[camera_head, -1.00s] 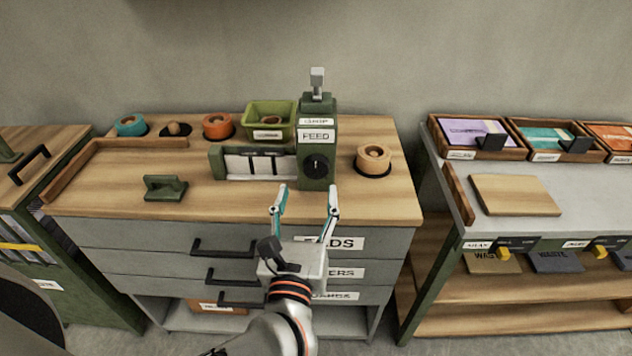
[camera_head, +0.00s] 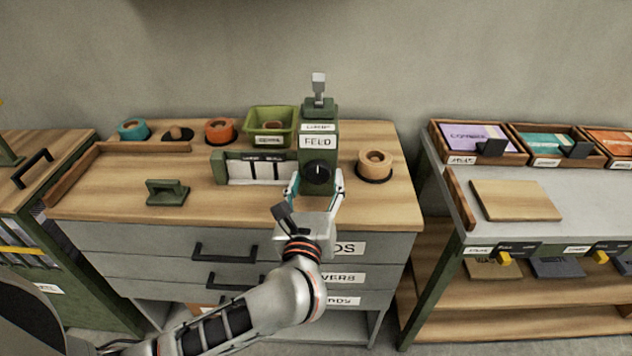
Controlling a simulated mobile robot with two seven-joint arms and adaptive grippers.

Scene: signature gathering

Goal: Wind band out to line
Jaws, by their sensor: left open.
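A green post machine labelled FEED (camera_head: 318,142) stands on the wooden cabinet top, with a grey lever on its top and a round black knob (camera_head: 317,173) low on its front. A green frame with a white panel and dark strips (camera_head: 257,171) joins its left side. My left gripper (camera_head: 317,178) is open, its two fingers on either side of the knob; I cannot tell whether they touch it. A tan roll (camera_head: 375,164) sits right of the machine. An orange roll (camera_head: 219,129) and a teal roll (camera_head: 133,129) stand at the back left. My right gripper is not in view.
A green bin (camera_head: 271,124) stands behind the frame. A wooden rail (camera_head: 76,176) edges the left side. A separate grey bench (camera_head: 468,224) with trays stands at the right.

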